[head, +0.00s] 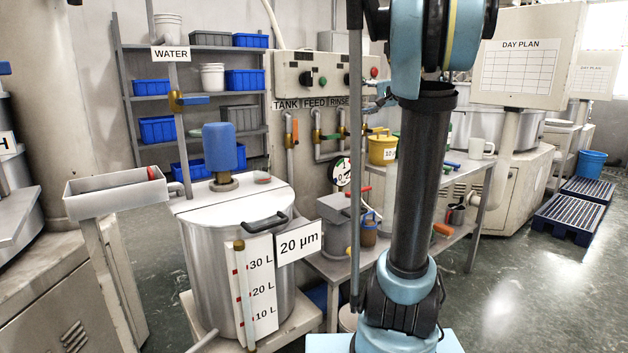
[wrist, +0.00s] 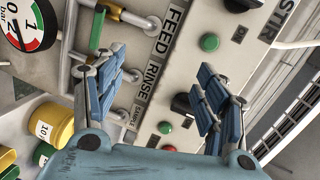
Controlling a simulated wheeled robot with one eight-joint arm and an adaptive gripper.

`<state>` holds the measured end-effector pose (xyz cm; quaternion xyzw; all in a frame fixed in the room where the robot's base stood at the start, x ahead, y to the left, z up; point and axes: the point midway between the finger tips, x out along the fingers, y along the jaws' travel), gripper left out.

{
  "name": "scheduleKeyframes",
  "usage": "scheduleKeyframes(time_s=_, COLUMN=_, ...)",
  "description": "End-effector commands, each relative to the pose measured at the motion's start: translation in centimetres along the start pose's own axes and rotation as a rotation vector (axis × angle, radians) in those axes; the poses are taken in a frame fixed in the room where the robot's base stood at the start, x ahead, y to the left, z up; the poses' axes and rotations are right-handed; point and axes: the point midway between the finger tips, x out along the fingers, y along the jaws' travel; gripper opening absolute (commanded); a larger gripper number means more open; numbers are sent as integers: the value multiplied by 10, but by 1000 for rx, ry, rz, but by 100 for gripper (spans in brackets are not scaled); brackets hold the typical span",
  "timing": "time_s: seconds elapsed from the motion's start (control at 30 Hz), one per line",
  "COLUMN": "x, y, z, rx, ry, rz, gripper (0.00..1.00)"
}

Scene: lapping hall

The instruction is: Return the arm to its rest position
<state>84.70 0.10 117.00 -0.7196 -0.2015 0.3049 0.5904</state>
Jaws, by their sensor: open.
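My gripper (wrist: 160,88) shows in the wrist view with its two blue-padded fingers spread wide apart and nothing between them. Behind the gap is the grey control panel (wrist: 185,75) with FEED and RINSE labels; the fingers appear apart from it. In the head view my arm stands upright in front of the bench, with its black link rising from the light blue joint below. The gripper there is mostly hidden behind the arm's upper joint. The control panel (head: 308,75) also shows in the head view, behind the arm.
A steel tank (head: 215,260) with a blue motor stands left of the arm. Pipes and a round gauge (head: 342,173) are behind the bench (head: 463,207). A yellow bucket (head: 382,150) and a white mug (head: 481,149) are on it. Open floor (head: 520,295) lies at right.

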Motion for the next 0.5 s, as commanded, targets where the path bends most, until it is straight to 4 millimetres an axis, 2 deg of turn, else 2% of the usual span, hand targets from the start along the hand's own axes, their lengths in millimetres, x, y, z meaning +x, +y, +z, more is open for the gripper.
scheduleKeyframes(time_s=0.03, x=-1, y=15, z=28, rx=-30, ry=-32, rz=47, gripper=67)
scheduleKeyframes(time_s=0.2, x=-12, y=72, z=107, rx=-136, ry=-127, rz=220, gripper=67)
scheduleKeyframes(time_s=0.37, x=-33, y=132, z=172, rx=-238, ry=-211, rz=382, gripper=67)
scheduleKeyframes(time_s=0.5, x=-60, y=187, z=221, rx=-329, ry=-281, rz=525, gripper=67)
